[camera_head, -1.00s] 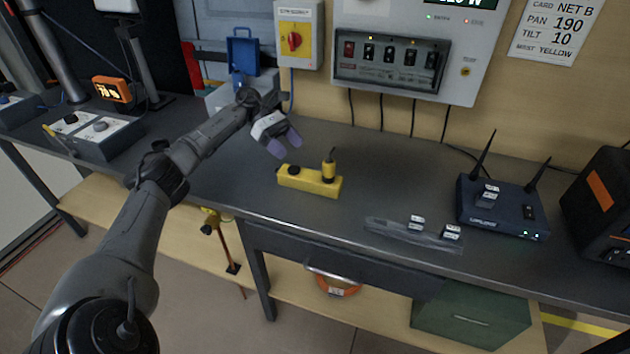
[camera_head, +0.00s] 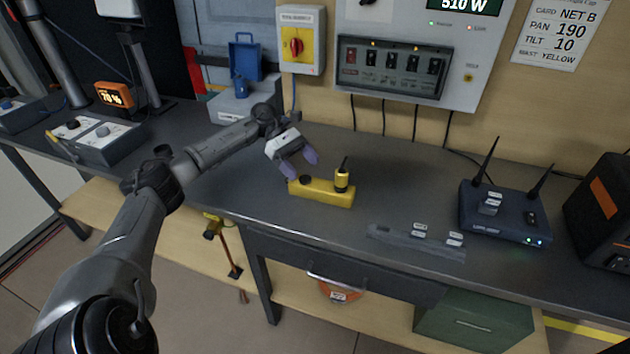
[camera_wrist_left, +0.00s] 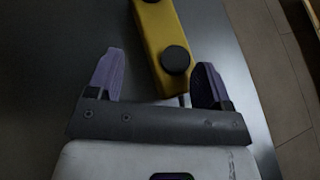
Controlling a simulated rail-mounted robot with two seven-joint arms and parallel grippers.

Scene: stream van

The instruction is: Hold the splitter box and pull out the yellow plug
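The yellow splitter box (camera_head: 320,194) lies on the dark bench top in the head view. A yellow plug (camera_head: 342,180) with a dark top stands upright at its right end. A round black knob or cap (camera_head: 306,180) sits at its left end. My left gripper (camera_head: 299,167) is open just above and behind the box's left end. In the left wrist view the box (camera_wrist_left: 158,38) and its black cap (camera_wrist_left: 176,60) show between the spread purple fingers of the gripper (camera_wrist_left: 157,80). The gripper appears empty. My right gripper is not in view.
A grey tray strip (camera_head: 412,243) with small white-labelled pieces lies to the right. A blue router (camera_head: 503,212) with two antennas stands beyond it. A control panel (camera_head: 410,50) and a red switch box (camera_head: 299,42) are on the wall. The bench around the box is clear.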

